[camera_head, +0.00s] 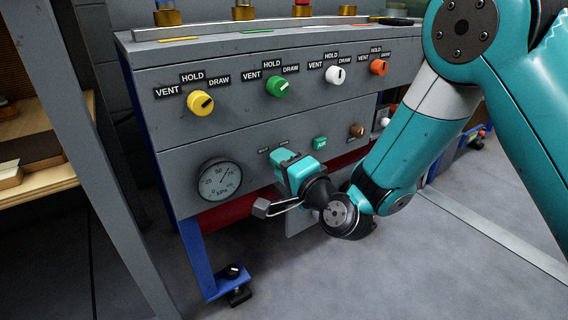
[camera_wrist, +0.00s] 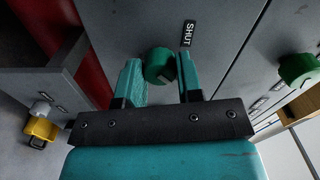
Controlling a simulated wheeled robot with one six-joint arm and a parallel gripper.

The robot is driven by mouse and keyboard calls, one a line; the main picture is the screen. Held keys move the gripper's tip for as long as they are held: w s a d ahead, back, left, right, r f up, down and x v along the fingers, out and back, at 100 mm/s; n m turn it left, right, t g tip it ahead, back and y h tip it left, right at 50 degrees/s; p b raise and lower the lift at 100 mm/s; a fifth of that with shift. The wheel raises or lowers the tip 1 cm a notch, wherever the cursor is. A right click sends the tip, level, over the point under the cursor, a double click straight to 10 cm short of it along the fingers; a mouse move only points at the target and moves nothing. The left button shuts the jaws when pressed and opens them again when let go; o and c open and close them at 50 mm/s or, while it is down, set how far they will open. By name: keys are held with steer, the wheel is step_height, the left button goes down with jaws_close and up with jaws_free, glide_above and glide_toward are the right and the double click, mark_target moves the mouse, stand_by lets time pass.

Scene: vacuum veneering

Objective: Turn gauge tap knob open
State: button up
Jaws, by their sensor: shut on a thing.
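The gauge tap knob (camera_wrist: 159,66) is a round green knob on the grey panel, seen in the wrist view between my two fingers. My gripper (camera_wrist: 160,80) is shut on it. A black label reading SHUT (camera_wrist: 188,33) is on the panel beside the knob. A dark mark shows on the knob, but I cannot tell its exact setting. In the head view my teal gripper (camera_head: 288,165) is at the lower panel, right of the round pressure gauge (camera_head: 219,179), and hides the knob. The gauge needle points up and right.
Above on the sloped panel are yellow (camera_head: 200,103), green (camera_head: 277,86), white (camera_head: 335,75) and orange (camera_head: 379,67) knobs with VENT, HOLD and DRAW labels. A green button (camera_head: 320,143) and a brown knob (camera_head: 357,130) are right of my gripper. The floor in front is clear.

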steer(key=shift+w+d, duration=0.1)
stand_by(0.4)
steer(key=o, duration=0.9)
